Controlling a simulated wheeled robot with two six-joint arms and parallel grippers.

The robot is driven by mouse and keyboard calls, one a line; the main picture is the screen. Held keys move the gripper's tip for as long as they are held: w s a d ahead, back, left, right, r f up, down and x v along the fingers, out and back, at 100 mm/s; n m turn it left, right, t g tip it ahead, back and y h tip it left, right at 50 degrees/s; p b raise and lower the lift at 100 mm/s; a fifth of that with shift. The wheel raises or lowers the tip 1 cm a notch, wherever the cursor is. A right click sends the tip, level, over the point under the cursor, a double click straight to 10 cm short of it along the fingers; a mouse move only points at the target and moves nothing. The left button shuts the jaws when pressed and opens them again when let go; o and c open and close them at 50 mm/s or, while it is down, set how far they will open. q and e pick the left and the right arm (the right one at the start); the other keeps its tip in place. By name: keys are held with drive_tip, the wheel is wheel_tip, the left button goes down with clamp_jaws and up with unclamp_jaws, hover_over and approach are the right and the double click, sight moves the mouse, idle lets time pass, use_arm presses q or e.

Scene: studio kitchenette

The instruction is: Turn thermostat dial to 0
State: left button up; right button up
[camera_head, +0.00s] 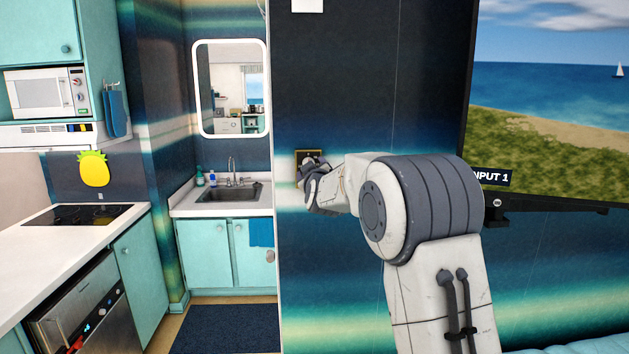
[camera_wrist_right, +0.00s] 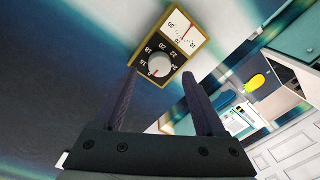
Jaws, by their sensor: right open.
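The thermostat (camera_wrist_right: 182,38) is a yellow-framed box on the dark blue wall, with a needle gauge above and a round grey-white dial (camera_wrist_right: 161,65) below. In the head view the thermostat (camera_head: 312,154) is partly hidden behind my right gripper (camera_head: 308,182). In the right wrist view my right gripper (camera_wrist_right: 160,76) is open, with a finger on each side of the dial's lower part. I cannot tell whether they touch it. My left gripper is out of view.
A large screen (camera_head: 545,100) on a black mount stands right of the thermostat wall. A sink (camera_head: 230,193) and mirror (camera_head: 231,90) are to the left, with a counter (camera_head: 50,235) further left. A dark mat (camera_head: 225,328) lies on the floor.

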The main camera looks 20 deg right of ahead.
drive_tip(key=b+v, duration=0.2)
drive_tip(key=v, duration=0.5)
drive_tip(key=shift+s, duration=0.25)
drive_tip(key=s+a+f+n+g+y, duration=0.1)
drive_tip(key=s+a+f+g+y, duration=0.3)
drive_tip(key=s+a+f, duration=0.55)
drive_tip(key=s+a+f+n+g+y, duration=0.1)
drive_tip(key=s+a+f+g+y, duration=0.4)
drive_tip(key=a, duration=0.7)
drive_tip(key=s+f+g+h, duration=0.2)
drive_tip(key=s+f+g, duration=0.2)
drive_tip(key=s, duration=1.1)
drive_tip(key=s+f+n+g+h, duration=0.1)
drive_tip(key=s+f+g, duration=0.3)
drive_tip(key=s+f, duration=0.5)
drive_tip(key=s+h, duration=0.1)
drive_tip(key=s, duration=0.5)
drive_tip(key=shift+d, duration=0.25)
